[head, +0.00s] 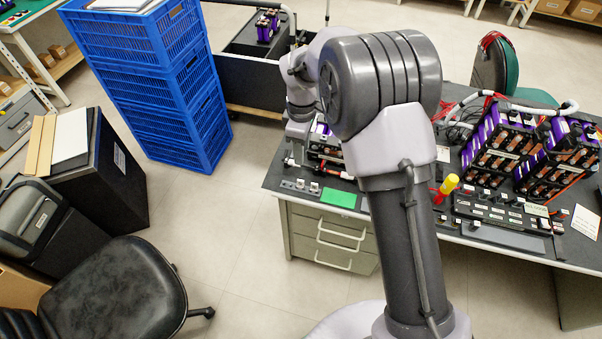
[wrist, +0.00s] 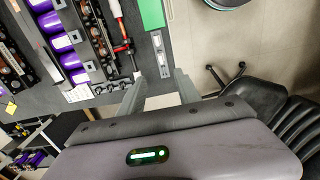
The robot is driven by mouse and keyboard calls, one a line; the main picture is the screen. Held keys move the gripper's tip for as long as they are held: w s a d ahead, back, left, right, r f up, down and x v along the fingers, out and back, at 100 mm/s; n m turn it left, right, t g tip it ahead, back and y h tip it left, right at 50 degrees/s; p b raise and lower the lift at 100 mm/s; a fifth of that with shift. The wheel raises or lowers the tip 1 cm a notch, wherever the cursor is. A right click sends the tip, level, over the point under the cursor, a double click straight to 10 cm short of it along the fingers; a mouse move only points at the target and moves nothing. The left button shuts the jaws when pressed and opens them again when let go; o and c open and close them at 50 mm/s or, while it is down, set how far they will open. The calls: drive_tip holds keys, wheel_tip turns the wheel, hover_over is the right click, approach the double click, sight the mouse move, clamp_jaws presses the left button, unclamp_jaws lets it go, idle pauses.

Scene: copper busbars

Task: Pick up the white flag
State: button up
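I cannot make out a white flag for certain in either view. My gripper (wrist: 160,88) is open and empty in the wrist view, its two grey fingers apart over the front edge of the workbench. Between and beyond the fingers lies a grey strip with small white pieces (wrist: 159,52), beside a green mat (wrist: 152,14). In the head view the small white pieces (head: 307,186) lie left of the green mat (head: 338,197). My arm hides part of the bench in the head view, and my fingers are not clear there.
The workbench (head: 377,209) holds purple-celled battery modules (head: 497,140), a dark tray of small labelled parts (head: 500,212), a yellow-handled tool (head: 449,184) and a white card (head: 586,222). Blue crates (head: 150,80) and a black chair (head: 115,295) stand left, with open floor between.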

drive_tip(key=b, duration=0.4)
approach(300, 180)
drive_tip(key=f, duration=0.5)
drive_tip(key=shift+d+f, duration=0.15)
drive_tip(key=shift+d, duration=0.1)
drive_tip(key=f+b, duration=0.3)
drive_tip(key=f, duration=0.2)
drive_tip(key=shift+a+f, duration=0.15)
drive_tip(key=shift+a, duration=0.05)
drive_tip(key=shift+r, duration=0.2)
clamp_jaws()
